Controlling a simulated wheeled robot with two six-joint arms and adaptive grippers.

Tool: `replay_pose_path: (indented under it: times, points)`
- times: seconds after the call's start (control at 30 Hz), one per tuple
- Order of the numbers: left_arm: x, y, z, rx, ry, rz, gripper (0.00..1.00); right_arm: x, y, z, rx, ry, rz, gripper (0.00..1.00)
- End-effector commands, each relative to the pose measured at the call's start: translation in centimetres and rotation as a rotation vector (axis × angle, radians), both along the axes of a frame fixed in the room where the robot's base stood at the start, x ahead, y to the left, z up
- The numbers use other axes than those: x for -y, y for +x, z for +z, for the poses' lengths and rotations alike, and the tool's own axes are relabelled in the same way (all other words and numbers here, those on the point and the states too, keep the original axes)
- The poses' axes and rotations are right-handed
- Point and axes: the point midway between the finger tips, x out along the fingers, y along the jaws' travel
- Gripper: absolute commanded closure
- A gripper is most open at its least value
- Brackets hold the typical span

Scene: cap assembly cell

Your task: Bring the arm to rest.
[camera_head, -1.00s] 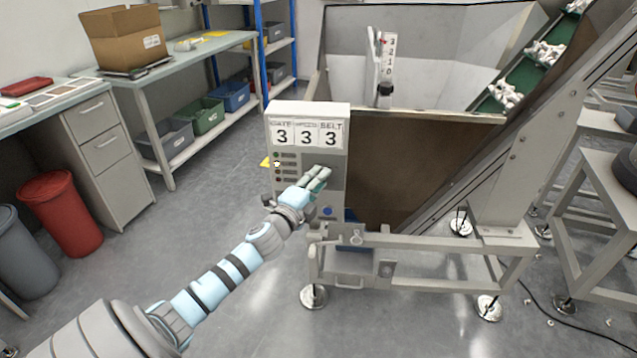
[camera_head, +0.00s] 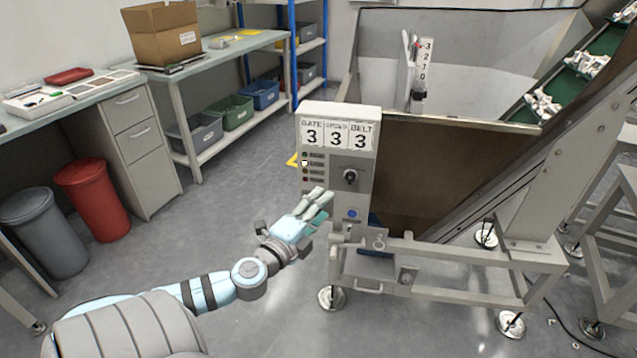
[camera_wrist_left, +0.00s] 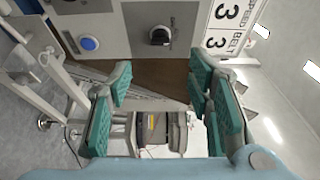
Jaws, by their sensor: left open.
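My left arm comes in from the lower left in the head view, and its gripper (camera_head: 318,208) is in front of the control box, below and left of the black knob. The left gripper is open and empty; in the left wrist view its green-padded fingers (camera_wrist_left: 160,105) stand wide apart. The control box (camera_head: 338,150) shows labels with 3, 3 and 3. Its black knob (camera_head: 350,177) and blue button (camera_head: 352,213) are uncovered, and both show in the left wrist view, the knob (camera_wrist_left: 160,36) and the button (camera_wrist_left: 89,43). My right gripper is not in view.
The hopper (camera_head: 430,165) and its metal frame (camera_head: 460,257) stand right of the box, with a green belt (camera_head: 565,85) carrying white parts. A bench (camera_head: 215,62), a drawer cabinet (camera_head: 135,140), a red bin (camera_head: 90,200) and a grey bin (camera_head: 45,235) stand left. Floor between is clear.

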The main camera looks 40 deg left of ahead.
Motion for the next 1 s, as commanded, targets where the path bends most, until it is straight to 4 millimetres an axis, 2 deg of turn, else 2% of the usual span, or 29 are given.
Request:
replay_pose_path:
  times: [0.13, 0.67, 0.77, 0.83, 0.87, 0.93, 0.97, 1.0]
  points:
    - [0.2, -0.9, 0.1, 0.002, -0.003, -0.001, 0.54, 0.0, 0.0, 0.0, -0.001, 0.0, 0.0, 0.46]
    - [0.4, -0.8, -0.4, -0.015, -0.005, -0.014, 0.54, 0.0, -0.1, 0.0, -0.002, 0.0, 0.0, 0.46]
    - [-1.6, -1.0, -4.0, -0.105, -0.04, 0.015, 0.54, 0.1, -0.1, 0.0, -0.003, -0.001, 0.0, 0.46]
    - [-4.2, -2.1, -8.6, -0.206, -0.102, 0.078, 0.54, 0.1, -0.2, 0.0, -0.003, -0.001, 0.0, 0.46]
    - [-5.4, -2.9, -11.2, -0.255, -0.144, 0.116, 0.54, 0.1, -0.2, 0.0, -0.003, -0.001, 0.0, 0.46]
    - [-8.1, -5.9, -17.8, -0.372, -0.265, 0.223, 0.54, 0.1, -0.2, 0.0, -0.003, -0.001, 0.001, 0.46]
    - [-8.9, -7.5, -20.7, -0.421, -0.325, 0.273, 0.54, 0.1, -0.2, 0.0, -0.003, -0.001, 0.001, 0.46]
    - [-9.6, -10.0, -24.6, -0.48, -0.408, 0.342, 0.54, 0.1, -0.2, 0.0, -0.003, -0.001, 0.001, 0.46]
